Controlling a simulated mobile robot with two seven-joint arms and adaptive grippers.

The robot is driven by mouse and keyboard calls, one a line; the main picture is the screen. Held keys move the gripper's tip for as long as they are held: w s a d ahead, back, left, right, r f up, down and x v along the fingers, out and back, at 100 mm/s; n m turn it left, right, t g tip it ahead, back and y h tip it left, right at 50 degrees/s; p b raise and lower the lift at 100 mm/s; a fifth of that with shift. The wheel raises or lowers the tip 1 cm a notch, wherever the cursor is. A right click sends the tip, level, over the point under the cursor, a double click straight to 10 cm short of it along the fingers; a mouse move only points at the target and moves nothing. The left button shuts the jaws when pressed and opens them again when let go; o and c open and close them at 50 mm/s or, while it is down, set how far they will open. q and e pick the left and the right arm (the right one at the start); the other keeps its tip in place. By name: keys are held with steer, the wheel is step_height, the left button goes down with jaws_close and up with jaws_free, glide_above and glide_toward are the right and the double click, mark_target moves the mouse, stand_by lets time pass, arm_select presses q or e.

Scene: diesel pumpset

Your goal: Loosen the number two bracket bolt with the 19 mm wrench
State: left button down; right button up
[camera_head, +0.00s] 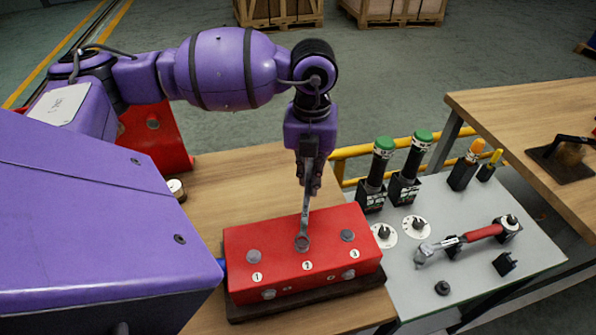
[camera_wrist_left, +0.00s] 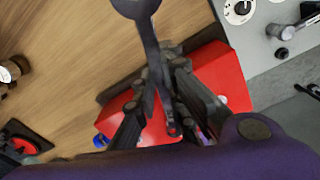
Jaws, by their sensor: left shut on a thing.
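The red bracket block (camera_head: 330,273) lies on a dark base on the wooden bench, with bolts and labels 1, 2 and 3 on top. Bolt one (camera_head: 253,256) and bolt three (camera_head: 347,235) are uncovered. My left gripper (camera_head: 309,183) is shut on a grey wrench (camera_head: 305,215), held nearly upright above the block. The wrench's lower ring end is at the number two bolt (camera_head: 302,243); I cannot tell if it is seated around the head. The wrist view shows the wrench (camera_wrist_left: 152,50) between the fingers and part of the red block (camera_wrist_left: 222,72). My right gripper is not in view.
Another wooden table (camera_head: 510,110) stands at far right. The bench (camera_head: 235,180) behind the block is clear.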

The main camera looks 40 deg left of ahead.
arm_select(q)
steer(key=d+m, duration=0.1)
steer(key=w+d+m, duration=0.1)
steer(key=d+m, duration=0.1)
steer(key=d+m+b, duration=0.1)
steer(key=d+m, duration=0.1)
steer(key=shift+w+d+f, duration=0.1)
steer(key=shift+w+f, duration=0.05)
steer(key=shift+w, duration=0.1)
stand_by(0.4)
stand_by(0.5)
stand_by(0.4)
